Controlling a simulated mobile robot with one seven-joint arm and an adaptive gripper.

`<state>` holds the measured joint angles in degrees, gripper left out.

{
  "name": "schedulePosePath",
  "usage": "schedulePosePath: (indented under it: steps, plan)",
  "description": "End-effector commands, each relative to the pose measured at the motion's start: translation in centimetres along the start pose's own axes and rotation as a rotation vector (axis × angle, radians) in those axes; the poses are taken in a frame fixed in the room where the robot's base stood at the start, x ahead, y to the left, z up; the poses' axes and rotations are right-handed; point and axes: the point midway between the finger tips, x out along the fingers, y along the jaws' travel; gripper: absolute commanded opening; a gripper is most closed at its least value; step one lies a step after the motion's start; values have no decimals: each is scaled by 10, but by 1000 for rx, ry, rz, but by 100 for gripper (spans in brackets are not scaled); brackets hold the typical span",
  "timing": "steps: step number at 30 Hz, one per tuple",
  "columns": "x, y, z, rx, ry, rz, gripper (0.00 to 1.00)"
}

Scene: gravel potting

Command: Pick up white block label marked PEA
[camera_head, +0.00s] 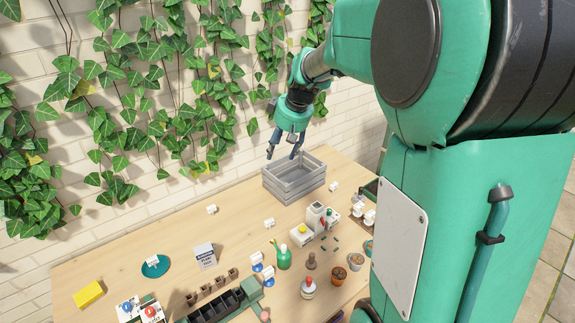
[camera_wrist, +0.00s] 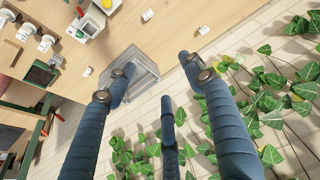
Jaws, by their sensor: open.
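Several small white block labels lie apart on the wooden table. In the head view one (camera_head: 212,209) is at the back left, one (camera_head: 269,223) is in the middle, and one (camera_head: 334,187) is right of the grey crate. Another (camera_head: 152,262) sits on a teal disc. In the wrist view I see small white blocks (camera_wrist: 147,15), (camera_wrist: 204,30) and (camera_wrist: 87,71). Their lettering is too small to read, so I cannot tell which is marked PEA. My gripper (camera_head: 282,153) is open and empty, above and behind the crate; its spread blue fingers show in the wrist view (camera_wrist: 155,78).
The grey slatted crate (camera_head: 292,184) stands at the table's back edge, under my gripper. A green bottle (camera_head: 284,258), terracotta pots (camera_head: 338,276), a seed tray (camera_head: 215,306) and a yellow sponge (camera_head: 89,294) crowd the front. An ivy-covered brick wall (camera_head: 100,170) stands behind. The back-left table is mostly clear.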

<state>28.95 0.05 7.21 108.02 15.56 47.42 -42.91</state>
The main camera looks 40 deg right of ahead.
Motion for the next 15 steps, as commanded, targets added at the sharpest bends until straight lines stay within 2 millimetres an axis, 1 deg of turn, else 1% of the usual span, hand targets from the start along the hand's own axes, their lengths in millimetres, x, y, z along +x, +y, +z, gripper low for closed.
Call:
schedulePosePath:
  steps: [1,4,8,12,14,15]
  plan:
    - [12,18,-1,4,-4,-2,53]
    - [32,51,-3,2,-5,-5,53]
    - [60,95,-2,-2,-6,-8,53]
    - [91,143,5,-5,-6,-13,53]
    - [105,163,9,-5,-5,-15,53]
    - [114,177,13,-6,-4,-15,53]
